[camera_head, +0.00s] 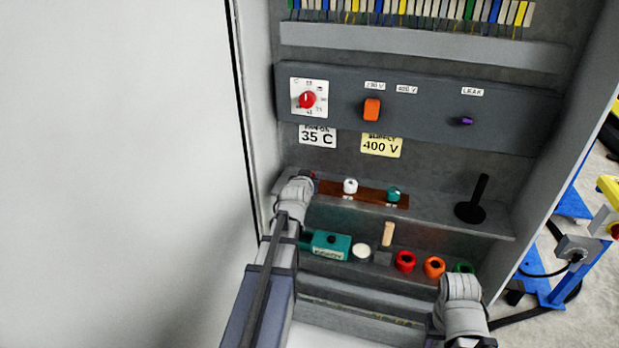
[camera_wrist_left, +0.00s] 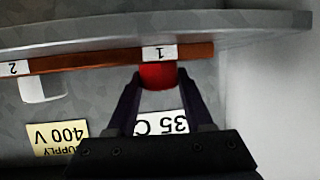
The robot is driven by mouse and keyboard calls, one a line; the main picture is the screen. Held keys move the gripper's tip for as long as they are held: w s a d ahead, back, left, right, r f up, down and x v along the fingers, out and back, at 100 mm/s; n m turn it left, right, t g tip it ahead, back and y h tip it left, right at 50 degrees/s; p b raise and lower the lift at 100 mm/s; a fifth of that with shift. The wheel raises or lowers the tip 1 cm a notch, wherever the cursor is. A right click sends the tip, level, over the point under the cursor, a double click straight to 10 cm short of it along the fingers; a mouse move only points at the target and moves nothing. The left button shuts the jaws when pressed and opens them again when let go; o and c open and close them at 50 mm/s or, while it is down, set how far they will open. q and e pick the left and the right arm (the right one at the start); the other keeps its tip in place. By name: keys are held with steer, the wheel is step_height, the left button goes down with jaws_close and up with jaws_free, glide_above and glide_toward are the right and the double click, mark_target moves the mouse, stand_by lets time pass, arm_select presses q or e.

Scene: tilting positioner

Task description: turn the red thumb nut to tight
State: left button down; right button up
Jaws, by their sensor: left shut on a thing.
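The red thumb nut (camera_wrist_left: 158,76) sits on the brown strip (camera_wrist_left: 100,60) at the label 1. My left gripper (camera_wrist_left: 157,84) has its two fingers on either side of the nut and is shut on it. In the head view my left gripper (camera_head: 308,178) is at the strip's left end and hides most of the nut. White (camera_head: 350,186) and teal (camera_head: 393,194) nuts stand along the same strip to the right. My right gripper (camera_head: 462,284) is low at the right; its fingers cannot be made out.
A black post on a round base (camera_head: 471,211) stands on the shelf's right. Below are a teal box (camera_head: 331,244), a wooden handle (camera_head: 388,234) and red (camera_head: 405,261) and orange (camera_head: 434,267) rings. A panel with a red dial (camera_head: 307,100) and orange switch (camera_head: 372,109) is above.

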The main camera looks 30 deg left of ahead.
arm_select(q)
steer(key=shift+a+m+t+h, duration=0.15)
steer(key=shift+m+t+h, duration=0.15)
steer(key=shift+m+h, duration=2.6)
steer(key=shift+f+m+h, duration=0.1)
steer(key=shift+m+h, duration=0.5)
steer(key=shift+h, duration=0.5)
steer(key=shift+s+m+h, duration=0.1)
steer(key=shift+m+h, duration=0.2)
steer(key=shift+h, duration=0.1)
steer(key=shift+c, duration=1.4)
jaws_free()
steer(key=shift+s+r, duration=0.25)
steer(key=shift+s, duration=0.05)
steer(key=p+v, duration=0.2)
steer(key=v, duration=0.3)
steer(key=shift+s+r+p, duration=0.15)
steer(key=shift+r+p, duration=0.1)
steer(key=shift+p, duration=0.05)
steer(key=shift+v, duration=0.75)
